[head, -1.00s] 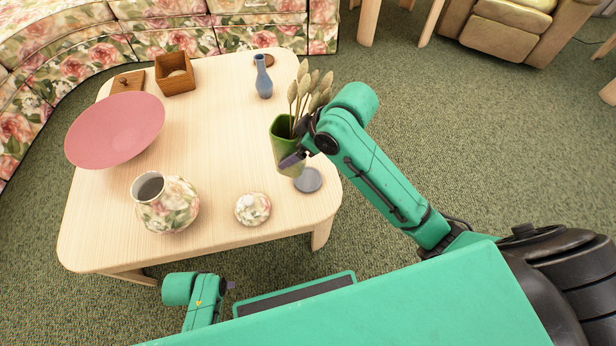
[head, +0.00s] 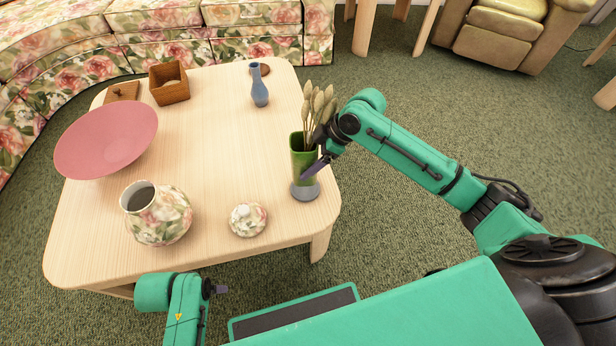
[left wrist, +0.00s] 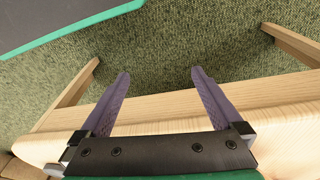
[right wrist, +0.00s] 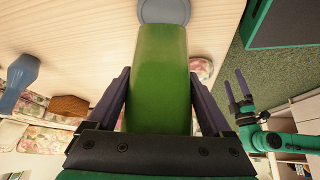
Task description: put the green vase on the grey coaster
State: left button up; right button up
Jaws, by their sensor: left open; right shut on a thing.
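The green vase (head: 303,160), with dried seed heads (head: 318,103) in it, stands about upright at the right edge of the table. My right gripper (head: 318,164) is shut on it from the right; the right wrist view shows the vase (right wrist: 160,75) between the two fingers. The grey coaster (head: 305,192) lies on the table directly under the vase's lower end, and its rim (right wrist: 163,10) shows past the base. I cannot tell whether the base touches it. My left gripper (head: 221,290) is open and empty, near the table's front edge in the left wrist view (left wrist: 160,75).
A floral lidded piece (head: 248,219) and a floral round vase (head: 158,215) stand left of the coaster. A pink bowl (head: 105,140), wooden box (head: 169,84) and blue vase (head: 259,88) are farther off. The table's middle (head: 215,140) is clear.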

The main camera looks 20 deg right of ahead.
pick_arm(q)
jog(key=r, duration=0.2)
jog(key=r+b, duration=0.1)
jog(key=r, duration=0.1)
jog(key=shift+s+d+r, duration=0.1)
jog(key=shift+d+r, duration=0.1)
jog(key=shift+r, duration=0.05)
pick_arm(e)
notch_tip(320, 180, down, 6)
jog(key=shift+r, duration=0.15)
jog(key=o, duration=1.4)
jog(key=shift+o, duration=0.2)
jog(key=shift+r, duration=0.15)
jog(key=shift+d+r, duration=0.2)
jog(key=shift+r, duration=0.15)
pick_arm(q)
notch_tip(320, 180, down, 8)
jog(key=a+p, duration=0.1)
jog(key=p, duration=0.2)
jog(key=shift+s+f, duration=0.25)
pick_arm(e)
jog(key=v, duration=1.1)
